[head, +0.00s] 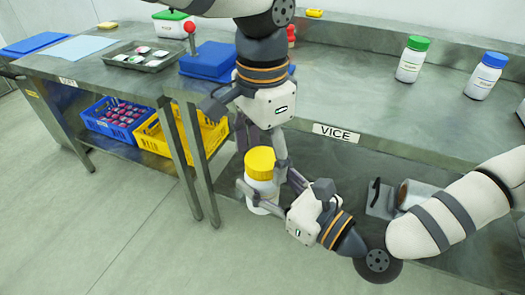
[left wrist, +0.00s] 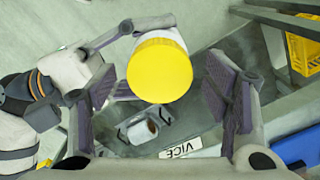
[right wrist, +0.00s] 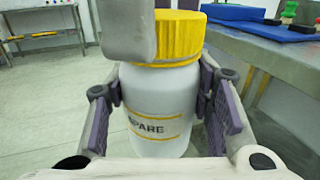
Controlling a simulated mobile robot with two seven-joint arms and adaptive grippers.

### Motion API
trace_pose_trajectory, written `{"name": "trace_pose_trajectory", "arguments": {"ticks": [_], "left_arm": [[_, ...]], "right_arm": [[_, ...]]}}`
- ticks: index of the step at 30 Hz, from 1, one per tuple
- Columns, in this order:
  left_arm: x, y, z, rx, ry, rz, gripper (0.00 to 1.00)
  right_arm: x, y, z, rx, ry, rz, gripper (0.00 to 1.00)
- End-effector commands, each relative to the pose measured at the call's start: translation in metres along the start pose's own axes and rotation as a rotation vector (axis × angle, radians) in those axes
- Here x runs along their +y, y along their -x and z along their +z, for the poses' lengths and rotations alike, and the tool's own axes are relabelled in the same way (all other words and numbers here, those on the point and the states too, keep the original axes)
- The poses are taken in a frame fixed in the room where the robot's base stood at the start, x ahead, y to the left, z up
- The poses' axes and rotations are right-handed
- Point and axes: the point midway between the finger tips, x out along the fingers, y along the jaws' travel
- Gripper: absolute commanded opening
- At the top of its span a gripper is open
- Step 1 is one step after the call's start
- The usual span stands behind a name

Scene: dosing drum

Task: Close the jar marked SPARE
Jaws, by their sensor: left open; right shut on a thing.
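The white jar marked SPARE (right wrist: 158,110) stands upright off the bench edge, with a yellow lid (right wrist: 180,36) on its top. The lid sits on the jar; whether it is screwed tight I cannot tell. My right gripper (head: 268,190) is shut on the jar's body from the side. The jar also shows in the head view (head: 262,190). My left gripper (head: 263,148) points down over the lid, open, with the lid (left wrist: 160,70) seen between its two fingers. One left finger hides part of the lid in the right wrist view.
The bench edge carries a VICE label (head: 338,132). A green-lidded jar (head: 411,60) and a blue-lidded jar (head: 486,76) stand at the bench's right. A tray (head: 142,58) and a blue block (head: 208,62) lie left. Blue and yellow crates (head: 160,140) sit below.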

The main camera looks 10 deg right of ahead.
Motion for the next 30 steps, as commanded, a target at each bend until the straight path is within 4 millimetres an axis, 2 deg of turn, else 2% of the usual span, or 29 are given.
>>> {"name": "trace_pose_trajectory", "arguments": {"ticks": [4, 6, 15, 19, 24, 30], "left_arm": [[0.000, 0.003, 0.000, 0.001, 0.001, -0.001, 0.70], [-0.001, 0.011, -0.001, 0.002, 0.002, -0.002, 0.70], [-0.001, 0.081, -0.001, 0.004, 0.001, -0.004, 0.70], [0.000, 0.104, -0.001, 0.002, 0.000, -0.002, 0.70], [0.000, 0.119, 0.000, 0.001, 0.000, -0.001, 0.70], [0.000, 0.120, 0.000, -0.001, -0.001, 0.000, 0.70]], "right_arm": [[0.000, 0.000, 0.000, -0.001, 0.000, 0.000, 0.00], [0.000, 0.000, 0.001, -0.001, 0.000, 0.000, 0.00], [0.000, 0.000, 0.001, -0.001, 0.001, 0.000, 0.00], [0.000, 0.000, 0.001, -0.001, 0.000, 0.000, 0.00], [0.000, 0.000, 0.000, -0.001, 0.000, 0.000, 0.00], [0.000, 0.000, 0.000, -0.001, 0.000, 0.000, 0.00]]}}
